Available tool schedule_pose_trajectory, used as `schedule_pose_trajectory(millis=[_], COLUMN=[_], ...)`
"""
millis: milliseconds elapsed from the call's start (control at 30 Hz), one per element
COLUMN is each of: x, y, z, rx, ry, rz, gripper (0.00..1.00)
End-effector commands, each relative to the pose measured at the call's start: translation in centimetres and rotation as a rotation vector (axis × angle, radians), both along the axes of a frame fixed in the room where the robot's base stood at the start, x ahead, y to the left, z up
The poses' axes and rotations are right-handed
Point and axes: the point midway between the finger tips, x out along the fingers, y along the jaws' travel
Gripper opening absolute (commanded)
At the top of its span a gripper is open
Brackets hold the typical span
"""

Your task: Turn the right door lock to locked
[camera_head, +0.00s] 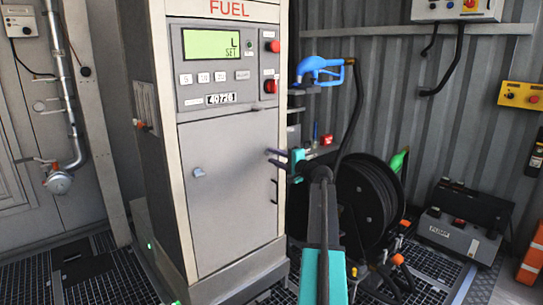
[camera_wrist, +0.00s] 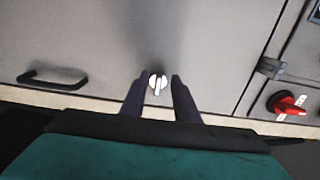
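The right door lock is a small round white knob (camera_wrist: 157,86) with a raised bar, on the grey dispenser door (camera_wrist: 110,40). In the wrist view its bar stands nearly upright in the picture. My gripper (camera_wrist: 159,80) is open, its two dark fingers one on each side of the knob, with gaps between. I cannot tell how far the tips are from the door. In the head view my gripper (camera_head: 274,157) is at the right edge of the dispenser door (camera_head: 232,215) and hides the lock. Another knob (camera_head: 198,172) sits on the door's left side.
A black door handle (camera_wrist: 52,80) is left of the lock in the wrist view, and a red rotary switch (camera_wrist: 287,103) is right of it. A hose reel (camera_head: 368,205) and blue nozzle (camera_head: 322,68) stand right of the dispenser, close to my arm.

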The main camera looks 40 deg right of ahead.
Motion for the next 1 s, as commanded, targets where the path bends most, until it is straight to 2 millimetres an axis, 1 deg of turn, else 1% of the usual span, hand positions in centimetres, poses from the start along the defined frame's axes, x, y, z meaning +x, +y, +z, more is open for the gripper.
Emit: schedule_pose_trajectory(millis=[33, 600, 800, 1000], x=[-0.8, -9.0, -10.9, -11.4], y=[0.2, 0.7, 0.8, 0.8], z=[0.1, 0.2, 0.2, 0.2], rx=[0.000, 0.000, 0.000, 0.000], ry=[0.000, -0.001, -0.002, -0.002], rz=[-0.001, -0.003, -0.003, -0.002], gripper=[0.28, 0.28, 0.28, 0.28])
